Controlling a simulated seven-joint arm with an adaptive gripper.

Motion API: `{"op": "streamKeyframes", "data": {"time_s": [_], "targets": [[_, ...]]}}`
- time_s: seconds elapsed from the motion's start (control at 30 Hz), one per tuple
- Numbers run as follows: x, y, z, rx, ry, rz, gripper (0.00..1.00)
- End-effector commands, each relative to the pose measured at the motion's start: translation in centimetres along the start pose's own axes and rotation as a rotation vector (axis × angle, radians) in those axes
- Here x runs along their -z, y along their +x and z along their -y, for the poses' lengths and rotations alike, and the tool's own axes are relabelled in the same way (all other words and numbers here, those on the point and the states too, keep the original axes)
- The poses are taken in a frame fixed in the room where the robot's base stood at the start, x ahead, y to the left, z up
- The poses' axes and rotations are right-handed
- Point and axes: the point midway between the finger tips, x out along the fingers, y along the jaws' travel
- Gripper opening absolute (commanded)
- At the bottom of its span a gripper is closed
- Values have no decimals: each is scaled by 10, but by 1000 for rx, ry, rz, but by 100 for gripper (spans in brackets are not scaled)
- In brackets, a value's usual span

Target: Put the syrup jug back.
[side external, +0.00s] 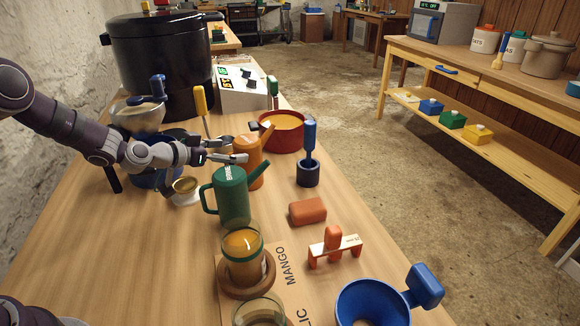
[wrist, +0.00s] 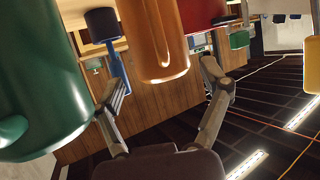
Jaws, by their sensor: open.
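An orange jug (side external: 251,176) stands upright on the bench behind a green jug (side external: 232,196); it may be the syrup jug, but I cannot read a label on it. The green jug has white lettering, too small to read surely. My gripper (side external: 238,158) is open beside the orange jug at its left, near its upper body. In the wrist view the orange jug (wrist: 163,45) is ahead, between and beyond the open fingers of my gripper (wrist: 168,85). The green jug (wrist: 40,85) is close at the left there. Contact with the orange jug cannot be told.
A red pot (side external: 283,131) is behind the orange jug. A blue-handled tool stands in a dark blue holder (side external: 308,174) to the right. A filled jar (side external: 243,256) sits in a wooden ring in front. A blue funnel (side external: 372,303) lies at the front right.

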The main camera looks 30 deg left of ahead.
Motion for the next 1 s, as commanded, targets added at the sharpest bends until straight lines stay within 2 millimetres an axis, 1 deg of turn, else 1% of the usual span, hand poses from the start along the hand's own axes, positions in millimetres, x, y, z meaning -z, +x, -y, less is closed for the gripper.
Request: {"op": "streamKeyframes", "data": {"time_s": [0.03, 0.2, 0.3, 0.37, 0.47, 0.53, 0.57, 0.6, 0.67, 0.7, 0.77, 0.8, 0.87, 0.9, 1.0], "targets": [[14, -3, 0, 0, 7, -8, 77], [45, -16, 0, 0, 7, -7, 77], [58, -21, 0, -1, 5, -6, 77], [62, -23, 0, -1, 5, -5, 77], [69, -30, -10, -23, 29, 34, 77], [74, -43, -26, -50, 67, 106, 77], [75, -52, -34, -58, 85, 149, 77], [76, -66, -44, -63, 106, 210, 77], [76, -92, -56, -53, 124, 305, 77], [76, -111, -63, -35, 127, 363, 77], [72, -144, -70, 4, 114, 445, 77], [68, -166, -75, 34, 92, 493, 77], [60, -199, -80, 78, 45, 554, 77], [53, -219, -83, 104, 7, 587, 77], [36, -256, -88, 146, -84, 649, 77]]}}
